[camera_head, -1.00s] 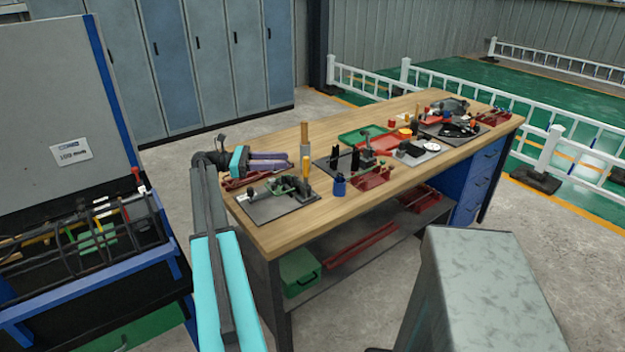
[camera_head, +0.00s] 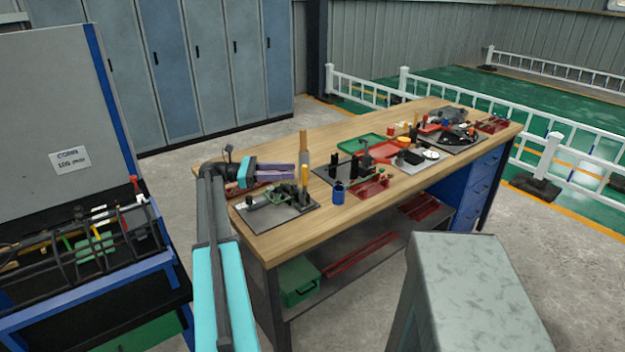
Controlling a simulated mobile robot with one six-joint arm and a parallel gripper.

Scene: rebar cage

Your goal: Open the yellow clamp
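The yellow clamp (camera_head: 304,177) shows as a small upright yellow handle near the right end of a dark plate (camera_head: 264,220) at the workbench's near left. Its lower part is dark and small, and I cannot make out its jaw. My gripper (camera_head: 294,171) has purple fingers and a cyan body and points right. It is just left of the yellow handle, at about its height in the picture. The two fingers look parted, with nothing seen between them. I see no contact with the handle, though depth is hard to judge.
A tan-topped post (camera_head: 303,147) stands close behind the fingertips. A green clamp (camera_head: 268,197) lies on the same plate. A blue cup (camera_head: 338,192), red trays (camera_head: 371,189) and other tools stand further right on the workbench (camera_head: 285,240). A rack (camera_head: 85,240) stands at left.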

